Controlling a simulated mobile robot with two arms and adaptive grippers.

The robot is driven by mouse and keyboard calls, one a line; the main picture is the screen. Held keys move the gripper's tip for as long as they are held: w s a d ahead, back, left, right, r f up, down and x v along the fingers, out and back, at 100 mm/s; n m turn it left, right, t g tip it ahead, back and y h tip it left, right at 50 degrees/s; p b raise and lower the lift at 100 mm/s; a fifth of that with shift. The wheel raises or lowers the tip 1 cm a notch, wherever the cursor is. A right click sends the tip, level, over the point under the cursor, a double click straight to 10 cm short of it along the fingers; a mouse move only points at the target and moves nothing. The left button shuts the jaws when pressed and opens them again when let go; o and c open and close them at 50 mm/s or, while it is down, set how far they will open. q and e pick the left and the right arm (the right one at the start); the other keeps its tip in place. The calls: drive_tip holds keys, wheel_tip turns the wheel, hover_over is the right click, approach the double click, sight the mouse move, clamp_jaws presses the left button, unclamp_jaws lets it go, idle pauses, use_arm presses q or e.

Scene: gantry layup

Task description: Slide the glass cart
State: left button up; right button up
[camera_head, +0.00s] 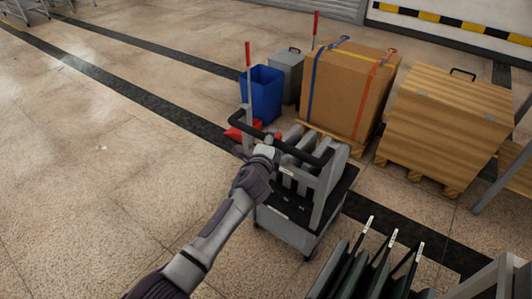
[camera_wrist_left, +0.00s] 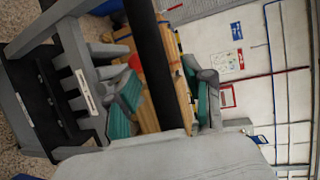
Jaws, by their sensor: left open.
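A grey cart (camera_head: 285,230) with a black deck, slotted grey uprights and a black handle bar (camera_head: 243,122) stands upright on the floor in the middle of the head view. I take it to be the glass cart; I see no clear glass pane in it. My left gripper (camera_head: 270,148) is at the handle, its fingers small in the head view. In the left wrist view the handle bar (camera_wrist_left: 152,60) runs between the green pads of the open gripper (camera_wrist_left: 165,98), with gaps on both sides. My right gripper is not in view.
Dark upright panels (camera_head: 365,272) stand close to the cart at the lower right. Behind it are a blue bin (camera_head: 262,92), a grey bin (camera_head: 287,75), a strapped carton (camera_head: 345,95) and a wooden crate (camera_head: 450,115). The floor (camera_head: 90,190) at left is clear.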

use_arm(q)
drive_tip(key=v, duration=1.1)
drive_tip(key=s+a+f+n+g+y+p, duration=0.1)
drive_tip(key=s+a+f+n+g, duration=0.2)
drive_tip(key=f, duration=0.8)
drive_tip(key=s+a+f+n+g+y, duration=0.1)
drive_tip(key=s+a+f+n+g, duration=0.15)
drive_tip(key=s+a+f, duration=0.6)
drive_tip(key=s+f+n+g+y+p, duration=0.1)
drive_tip(key=s+f+n+g, duration=0.15)
drive_tip(key=f, duration=1.15)
drive_tip(key=s+a+f+n+g, duration=0.2)
drive_tip(key=s+f, duration=0.4)
drive_tip(key=s, duration=0.7)
drive_tip(key=s+a+f+n+g, duration=0.2)
drive_tip(key=s+a+f+n, duration=0.3)
drive_tip(key=s, duration=0.7)
drive_tip(key=s+a+f+n+g+y, duration=0.1)
drive_tip(key=s+a+f+n, duration=0.3)
drive_tip(key=s, duration=0.9)
wheel_tip(320, 180, down, 3)
drive_tip(key=shift+s+a+r+g+p, duration=0.1)
drive_tip(key=shift+s+a+g+p, duration=0.3)
drive_tip(key=shift+a+g, duration=0.35)
drive_tip(key=shift+w, duration=0.15)
